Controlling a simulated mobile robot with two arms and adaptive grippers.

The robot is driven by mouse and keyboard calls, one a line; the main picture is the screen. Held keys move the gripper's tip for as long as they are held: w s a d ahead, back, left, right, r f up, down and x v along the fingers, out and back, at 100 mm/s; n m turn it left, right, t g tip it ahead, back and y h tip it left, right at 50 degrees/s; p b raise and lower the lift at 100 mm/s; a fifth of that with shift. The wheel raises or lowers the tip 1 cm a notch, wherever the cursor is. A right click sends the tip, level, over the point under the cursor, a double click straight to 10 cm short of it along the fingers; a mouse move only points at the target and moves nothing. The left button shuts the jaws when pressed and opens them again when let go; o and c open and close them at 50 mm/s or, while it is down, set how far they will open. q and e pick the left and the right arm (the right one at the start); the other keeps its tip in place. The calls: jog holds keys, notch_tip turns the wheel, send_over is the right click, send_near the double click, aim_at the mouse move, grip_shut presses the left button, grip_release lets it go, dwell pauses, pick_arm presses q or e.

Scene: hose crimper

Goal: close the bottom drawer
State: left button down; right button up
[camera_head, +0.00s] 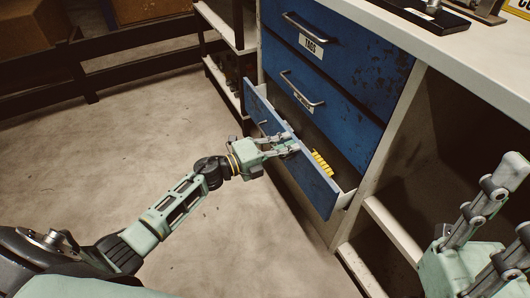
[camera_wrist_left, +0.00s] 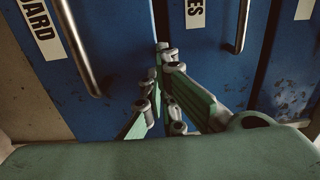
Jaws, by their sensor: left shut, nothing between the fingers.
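The bottom drawer (camera_head: 318,184) of the blue cabinet is pulled out, its front standing clear of the cabinet face. My left gripper (camera_head: 295,145) is at the upper edge of this drawer's front and hides part of it. In the left wrist view its fingers (camera_wrist_left: 161,50) are together with nothing between them, near the border between two blue drawer fronts. I cannot tell whether the tips touch the drawer. My right gripper (camera_head: 516,195) is at the right edge of the head view, its fingers apart and empty, away from the drawer.
The middle drawer (camera_head: 340,115) and top drawer (camera_head: 345,48) look closed, with metal handles. Something yellow (camera_head: 321,164) lies in the bottom drawer. A white worktop (camera_head: 455,50) and open shelf (camera_head: 395,230) are at the right. Floor (camera_head: 240,235) in front is clear.

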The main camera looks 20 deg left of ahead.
pick_arm(q)
jog(key=b+x, duration=0.1)
jog(key=x, duration=0.7)
jog(key=shift+w, duration=0.25)
jog(key=shift+d+r, duration=0.1)
jog(key=shift+r, duration=0.05)
